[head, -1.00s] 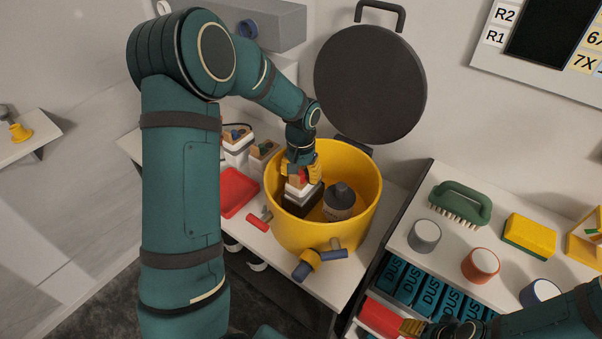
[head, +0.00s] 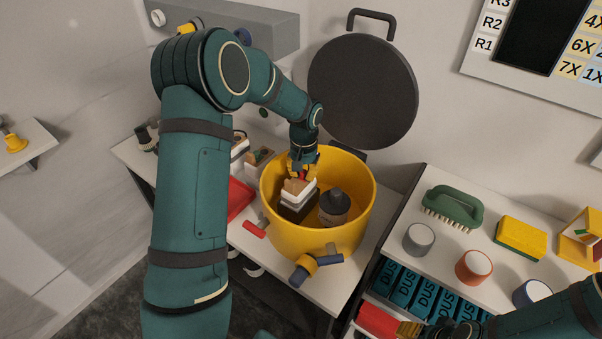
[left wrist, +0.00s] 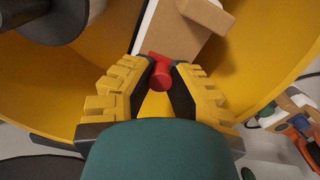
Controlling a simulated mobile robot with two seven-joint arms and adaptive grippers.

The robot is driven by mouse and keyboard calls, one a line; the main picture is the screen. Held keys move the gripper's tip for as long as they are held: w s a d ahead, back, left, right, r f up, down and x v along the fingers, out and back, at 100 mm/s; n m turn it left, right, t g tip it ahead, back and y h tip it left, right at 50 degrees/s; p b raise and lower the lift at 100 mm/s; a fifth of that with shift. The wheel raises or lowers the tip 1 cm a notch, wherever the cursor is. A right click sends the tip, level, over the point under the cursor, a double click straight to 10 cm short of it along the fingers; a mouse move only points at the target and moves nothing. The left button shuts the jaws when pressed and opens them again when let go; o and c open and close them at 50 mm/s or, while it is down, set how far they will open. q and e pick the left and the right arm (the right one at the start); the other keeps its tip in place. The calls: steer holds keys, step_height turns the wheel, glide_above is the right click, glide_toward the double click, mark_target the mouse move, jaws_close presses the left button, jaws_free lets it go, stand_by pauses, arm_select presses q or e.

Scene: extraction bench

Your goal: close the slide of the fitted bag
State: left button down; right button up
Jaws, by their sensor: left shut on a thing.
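The yellow tub (head: 318,235) stands open on the bench. In it sits the fitted bag (head: 297,200), with a dark lower part, white upper part and tan cardboard collar plate; the plate also shows in the left wrist view (left wrist: 207,14). My left gripper (head: 302,170) reaches down into the tub at the bag's far edge. In the left wrist view its fingers (left wrist: 162,85) are shut on the red slide (left wrist: 160,73) beside the collar plate. My right gripper (head: 408,330) is at the lower edge, beside a red object (head: 378,319); its grip is unclear.
A dark bottle-like motor (head: 334,207) stands in the tub right of the bag. The round dark lid (head: 362,93) is raised behind. A red tray (head: 239,200) lies left of the tub. The shelf at right holds a green brush (head: 452,206), yellow sponge (head: 521,238) and capped jars.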

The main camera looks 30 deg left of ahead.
arm_select(q)
steer(key=shift+w, duration=0.2)
steer(key=c, duration=1.1)
jaws_free()
steer(key=shift+o, duration=1.3)
steer(key=shift+w, duration=0.15)
step_height(320, 180, up, 12)
